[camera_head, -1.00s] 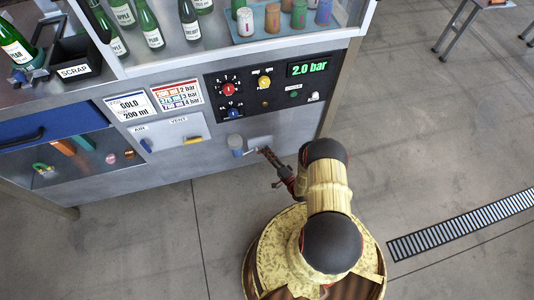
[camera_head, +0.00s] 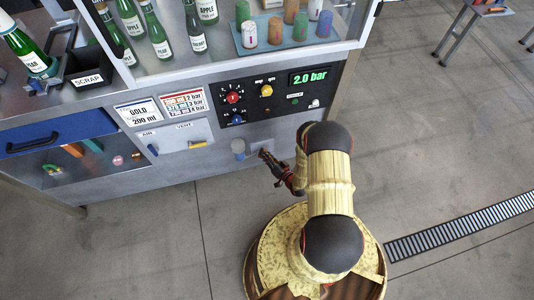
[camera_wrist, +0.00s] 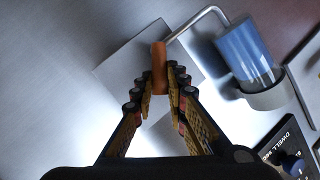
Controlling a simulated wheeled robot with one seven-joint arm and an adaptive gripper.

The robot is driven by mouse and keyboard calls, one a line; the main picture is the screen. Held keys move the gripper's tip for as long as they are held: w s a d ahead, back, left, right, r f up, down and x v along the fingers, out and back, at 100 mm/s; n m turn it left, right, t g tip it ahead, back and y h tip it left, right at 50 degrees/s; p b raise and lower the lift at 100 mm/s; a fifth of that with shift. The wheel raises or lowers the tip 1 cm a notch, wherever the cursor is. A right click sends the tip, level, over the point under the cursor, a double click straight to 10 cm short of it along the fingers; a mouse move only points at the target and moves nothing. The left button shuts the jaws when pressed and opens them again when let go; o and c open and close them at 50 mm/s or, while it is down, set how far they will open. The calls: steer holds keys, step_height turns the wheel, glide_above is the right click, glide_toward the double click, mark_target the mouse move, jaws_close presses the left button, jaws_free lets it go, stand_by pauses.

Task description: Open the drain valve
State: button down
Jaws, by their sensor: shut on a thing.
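The drain valve's orange handle (camera_wrist: 159,62) stands out from a square grey plate (camera_wrist: 125,60) in the wrist view. My gripper (camera_wrist: 161,85) is closed around the handle's near end, with one finger on each side. In the head view my gripper (camera_head: 264,154) is at the lower front of the machine, just right of the bluish bowl (camera_head: 238,146). There the handle is too small and covered to make out.
Above is the black control panel (camera_head: 268,98) with knobs and a 2.0 bar display (camera_head: 309,76). The air and vent plate (camera_head: 172,138) is to the left, beside an open blue-fronted compartment (camera_head: 55,132).

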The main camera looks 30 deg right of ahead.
steer(key=n, duration=0.1)
steer(key=a+r+n+g+h+p, duration=0.1)
steer(key=shift+w+a+n, duration=0.15)
steer(key=shift+a+n, duration=0.1)
steer(key=shift+n, duration=0.05)
steer(key=shift+w+a+n+g+h+p, duration=0.2)
steer(key=shift+a+n+g+h+p, duration=0.35)
steer(key=shift+n+h, duration=0.5)
steer(key=shift+a+n, duration=0.1)
steer(key=shift+n, duration=0.15)
steer(key=c, duration=1.8)
jaws_free()
steer(key=shift+o, duration=0.2)
steer(key=v, duration=1.2)
